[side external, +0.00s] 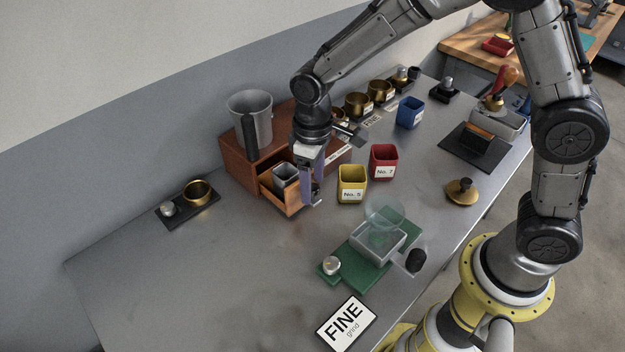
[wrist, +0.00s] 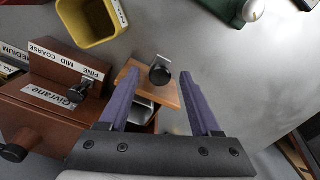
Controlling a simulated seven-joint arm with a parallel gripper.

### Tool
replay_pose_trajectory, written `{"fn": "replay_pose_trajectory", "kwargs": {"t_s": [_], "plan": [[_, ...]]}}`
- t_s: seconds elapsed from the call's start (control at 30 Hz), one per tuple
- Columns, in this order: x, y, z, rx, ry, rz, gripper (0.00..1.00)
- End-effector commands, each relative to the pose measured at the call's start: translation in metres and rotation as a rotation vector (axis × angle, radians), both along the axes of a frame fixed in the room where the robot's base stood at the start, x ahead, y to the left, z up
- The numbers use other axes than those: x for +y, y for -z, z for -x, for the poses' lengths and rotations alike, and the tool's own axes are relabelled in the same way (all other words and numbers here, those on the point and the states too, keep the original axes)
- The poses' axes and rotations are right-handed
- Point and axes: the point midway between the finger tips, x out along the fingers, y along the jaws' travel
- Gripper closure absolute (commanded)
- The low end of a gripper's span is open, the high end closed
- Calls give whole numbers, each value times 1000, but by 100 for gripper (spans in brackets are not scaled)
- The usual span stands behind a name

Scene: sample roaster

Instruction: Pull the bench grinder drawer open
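The bench grinder is a brown wooden box (side external: 236,160) with a grey metal hopper (side external: 249,115) on top. Its drawer (side external: 277,199) stands pulled out, with a grey square cup (side external: 286,175) inside. In the wrist view the drawer front (wrist: 168,93) is a light wooden panel with a dark round knob (wrist: 160,72). My gripper (wrist: 159,74) is open, its two purple fingers apart on either side of the drawer front and knob, with gaps visible. In the side view my gripper (side external: 311,200) is at the drawer's front right; the arm partly hides the box.
A yellow cup (side external: 352,184) and a red cup (side external: 384,161) stand right of the drawer. A green base with a glass-topped device (side external: 376,240) is nearer the front. A black tray with a brass cup (side external: 197,192) lies left. The front-left bench is clear.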

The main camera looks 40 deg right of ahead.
Motion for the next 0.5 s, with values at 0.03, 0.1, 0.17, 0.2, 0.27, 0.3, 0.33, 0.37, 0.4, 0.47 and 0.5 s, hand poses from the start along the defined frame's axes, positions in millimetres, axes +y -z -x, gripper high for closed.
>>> {"fn": "replay_pose_trajectory", "kwargs": {"t_s": [0.03,0.1,0.17,0.2,0.27,0.3,0.33,0.37,0.4,0.47,0.5], "plan": [[0,0,0,2,0,1,36],[0,1,0,2,0,1,36],[0,1,1,3,0,1,36],[0,1,1,3,0,1,36],[0,0,0,2,0,1,36],[0,-2,0,2,0,1,36],[0,-4,0,2,0,1,36],[0,-7,0,1,0,0,36],[0,-12,0,-1,0,0,36],[0,-21,0,-2,0,-1,36],[0,-29,0,-3,0,-1,36]]}}
